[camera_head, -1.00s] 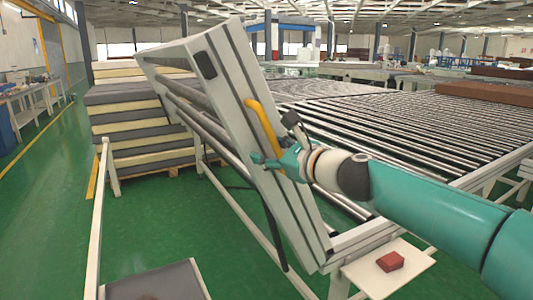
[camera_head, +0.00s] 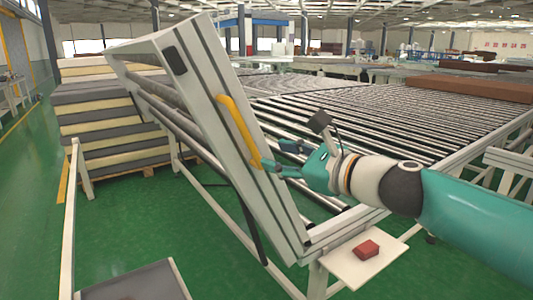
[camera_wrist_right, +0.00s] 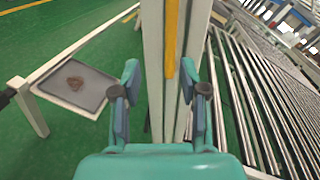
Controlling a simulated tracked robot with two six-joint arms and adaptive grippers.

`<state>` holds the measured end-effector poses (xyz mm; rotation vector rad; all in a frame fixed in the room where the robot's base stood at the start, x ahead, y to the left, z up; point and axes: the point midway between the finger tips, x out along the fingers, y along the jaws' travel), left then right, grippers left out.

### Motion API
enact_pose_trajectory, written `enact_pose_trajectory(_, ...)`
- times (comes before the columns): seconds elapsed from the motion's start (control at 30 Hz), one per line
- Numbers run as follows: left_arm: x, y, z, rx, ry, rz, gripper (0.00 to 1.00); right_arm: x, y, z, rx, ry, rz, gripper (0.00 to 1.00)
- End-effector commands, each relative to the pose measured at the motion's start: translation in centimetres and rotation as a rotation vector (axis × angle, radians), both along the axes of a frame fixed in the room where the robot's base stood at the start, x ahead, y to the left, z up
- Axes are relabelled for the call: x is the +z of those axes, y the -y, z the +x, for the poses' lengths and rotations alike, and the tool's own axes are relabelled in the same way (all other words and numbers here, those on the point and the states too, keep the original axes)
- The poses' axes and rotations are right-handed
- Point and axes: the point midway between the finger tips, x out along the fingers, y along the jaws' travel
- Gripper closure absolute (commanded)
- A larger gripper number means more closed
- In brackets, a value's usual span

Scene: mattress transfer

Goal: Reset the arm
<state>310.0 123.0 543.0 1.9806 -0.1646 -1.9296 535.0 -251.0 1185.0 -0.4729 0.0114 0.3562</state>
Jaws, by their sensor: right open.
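My right arm comes in from the right in the head view. Its teal right gripper (camera_head: 285,160) is just right of the tilted white frame, near the lower end of the yellow handle (camera_head: 238,130). In the right wrist view the gripper (camera_wrist_right: 162,100) has its two fingers spread apart. The white frame post and yellow handle (camera_wrist_right: 171,45) show between and beyond the fingers, with nothing visibly gripped. The white tilting frame (camera_head: 215,110) leans up over the roller conveyor (camera_head: 400,115). My left gripper is not in view.
A stack of grey and cream mattresses (camera_head: 110,125) stands behind the frame at left. A small white shelf with a red block (camera_head: 367,249) sits below my right arm. A grey tray (camera_head: 135,284) is at the front left. Green floor is open at left.

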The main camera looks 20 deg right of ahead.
Motion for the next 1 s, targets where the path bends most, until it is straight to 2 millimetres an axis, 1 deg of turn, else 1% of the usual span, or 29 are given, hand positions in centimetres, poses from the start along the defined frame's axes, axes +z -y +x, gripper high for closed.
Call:
enact_pose_trajectory(0.13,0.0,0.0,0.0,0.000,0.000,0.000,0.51,0.0,0.2,-0.5,-0.001,-0.001,0.001,0.57)
enact_pose_trajectory(0.57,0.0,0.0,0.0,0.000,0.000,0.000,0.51,0.1,0.3,-0.5,-0.004,-0.001,0.000,0.57)
enact_pose_trajectory(0.67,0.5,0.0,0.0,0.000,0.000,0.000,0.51,0.3,0.5,-0.3,-0.007,-0.006,0.000,0.57)
enact_pose_trajectory(0.77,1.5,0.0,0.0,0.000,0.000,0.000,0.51,-1.5,0.1,1.4,0.003,-0.064,0.003,0.57)
enact_pose_trajectory(0.87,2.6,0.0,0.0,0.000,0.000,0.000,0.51,-5.5,-0.9,3.6,0.026,-0.166,0.007,0.57)
enact_pose_trajectory(0.9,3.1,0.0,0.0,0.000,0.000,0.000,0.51,-7.8,-1.5,4.3,0.039,-0.219,0.004,0.57)
enact_pose_trajectory(0.97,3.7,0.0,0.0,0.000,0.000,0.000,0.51,-11.7,-2.5,5.1,0.065,-0.307,-0.013,0.57)
enact_pose_trajectory(1.0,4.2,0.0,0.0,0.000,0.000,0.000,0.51,-14.7,-3.2,5.4,0.083,-0.368,-0.030,0.57)
